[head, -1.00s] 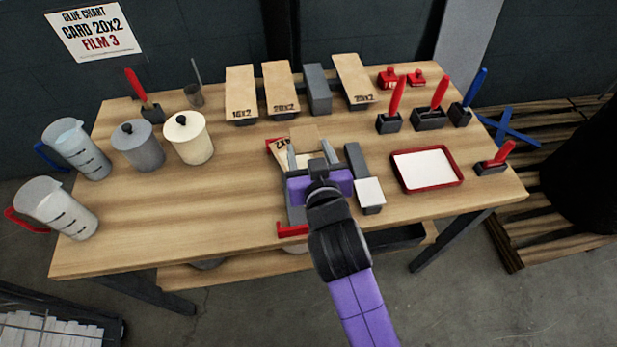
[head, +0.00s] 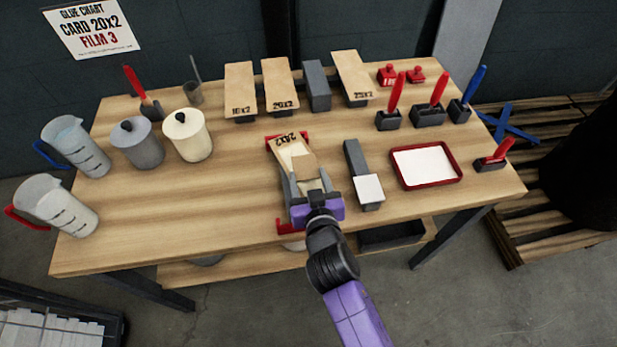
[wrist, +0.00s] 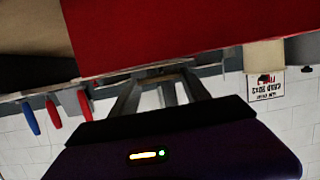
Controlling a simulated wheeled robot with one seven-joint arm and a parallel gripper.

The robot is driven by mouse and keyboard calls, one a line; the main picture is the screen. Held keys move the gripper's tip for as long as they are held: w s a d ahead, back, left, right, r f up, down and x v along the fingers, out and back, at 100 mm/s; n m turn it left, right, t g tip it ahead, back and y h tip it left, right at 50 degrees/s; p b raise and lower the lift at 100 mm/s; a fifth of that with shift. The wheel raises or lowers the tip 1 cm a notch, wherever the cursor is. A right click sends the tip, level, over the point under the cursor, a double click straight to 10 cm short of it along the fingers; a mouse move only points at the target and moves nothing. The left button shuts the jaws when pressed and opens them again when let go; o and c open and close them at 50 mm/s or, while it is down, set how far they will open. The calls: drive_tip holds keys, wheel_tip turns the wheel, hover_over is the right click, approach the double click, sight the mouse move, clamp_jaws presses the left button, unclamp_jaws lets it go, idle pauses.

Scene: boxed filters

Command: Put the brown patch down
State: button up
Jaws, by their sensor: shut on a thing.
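The brown patch (head: 305,163) is a small tan card piece at the tips of my gripper (head: 306,177), whose grey fingers stand either side of it. The gripper is shut on it, low over the near part of the tan box marked 20x2 (head: 290,146). I cannot tell whether the patch touches the box. The box lies in a holder with red corner pieces (head: 291,227). In the wrist view, the fingers (wrist: 158,92) reach under a large red surface (wrist: 160,35); the patch is not clear there.
A grey block with a white pad (head: 368,189) lies close on the right, beside a red-rimmed white tray (head: 458,168). Tan boxes (head: 279,87) stand at the back. Pots (head: 188,137) and jugs (head: 75,146) are at left. The left-middle tabletop is clear.

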drive_tip(key=shift+f+b, duration=0.35)
drive_tip(key=shift+b, duration=0.1)
drive_tip(key=shift+f+b, duration=0.3)
drive_tip(key=shift+f, duration=0.05)
